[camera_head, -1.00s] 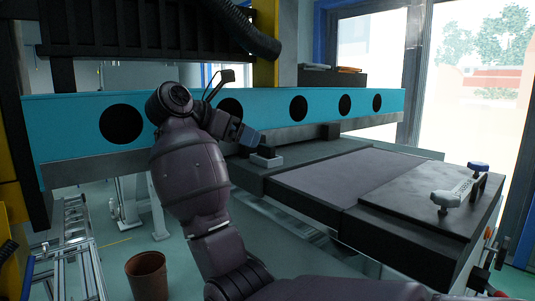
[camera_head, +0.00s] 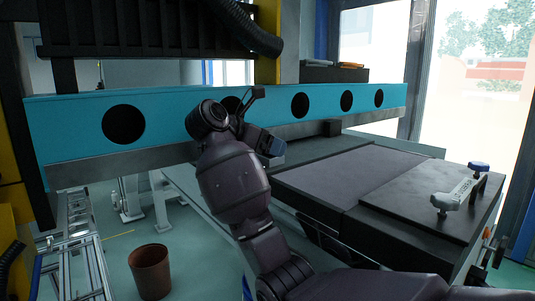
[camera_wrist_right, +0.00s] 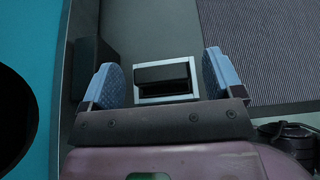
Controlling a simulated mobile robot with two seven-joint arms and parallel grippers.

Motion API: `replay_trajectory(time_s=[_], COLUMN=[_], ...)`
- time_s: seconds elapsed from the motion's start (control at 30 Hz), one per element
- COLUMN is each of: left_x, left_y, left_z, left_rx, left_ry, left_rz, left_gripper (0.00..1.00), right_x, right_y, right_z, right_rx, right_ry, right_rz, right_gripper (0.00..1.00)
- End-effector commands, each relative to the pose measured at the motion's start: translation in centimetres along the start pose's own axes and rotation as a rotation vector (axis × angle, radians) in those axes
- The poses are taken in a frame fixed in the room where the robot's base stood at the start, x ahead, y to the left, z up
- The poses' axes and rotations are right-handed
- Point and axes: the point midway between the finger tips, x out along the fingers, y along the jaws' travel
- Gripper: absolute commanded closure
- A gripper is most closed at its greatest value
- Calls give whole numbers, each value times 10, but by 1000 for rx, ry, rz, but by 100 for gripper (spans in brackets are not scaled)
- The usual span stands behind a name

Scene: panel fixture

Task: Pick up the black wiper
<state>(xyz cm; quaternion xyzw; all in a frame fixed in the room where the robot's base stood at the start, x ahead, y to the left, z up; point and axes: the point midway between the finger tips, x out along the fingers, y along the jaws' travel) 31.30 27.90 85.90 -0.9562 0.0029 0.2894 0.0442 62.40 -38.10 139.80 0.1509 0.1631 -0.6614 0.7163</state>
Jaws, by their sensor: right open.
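In the right wrist view, what looks like the black wiper (camera_wrist_right: 163,73) sits in a light, square-framed holder (camera_wrist_right: 139,92) on a dark surface. My right gripper (camera_wrist_right: 160,62) is open, with one blue finger on each side of the holder and a gap to both. I cannot tell how far above the wiper the fingers are. My left gripper is not in view.
A turquoise beam (camera_head: 270,112) with round holes runs just behind the right gripper. The dark table (camera_head: 345,178) extends to the right, with a plate carrying a grey handle (camera_head: 446,201). A dark block (camera_wrist_right: 92,66) stands left of the holder. A brown bin (camera_head: 150,272) is on the floor.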

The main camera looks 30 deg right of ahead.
Motion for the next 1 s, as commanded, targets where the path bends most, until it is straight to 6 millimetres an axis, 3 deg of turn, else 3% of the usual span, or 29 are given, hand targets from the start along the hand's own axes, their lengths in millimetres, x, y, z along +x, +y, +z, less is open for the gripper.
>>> replay_trajectory(time_s=[0.07,0.4,0.77,1.0], left_x=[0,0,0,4], left_y=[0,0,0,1], left_z=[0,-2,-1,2], left_rx=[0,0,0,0], left_ry=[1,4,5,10], left_rz=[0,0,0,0], left_gripper=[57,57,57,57], right_x=[0,0,-4,-21], right_y=[0,0,0,0], right_z=[0,0,7,41], right_rx=[0,0,3,5], right_ry=[0,0,0,2], right_rz=[0,0,2,3], right_gripper=[15,67,67,67])
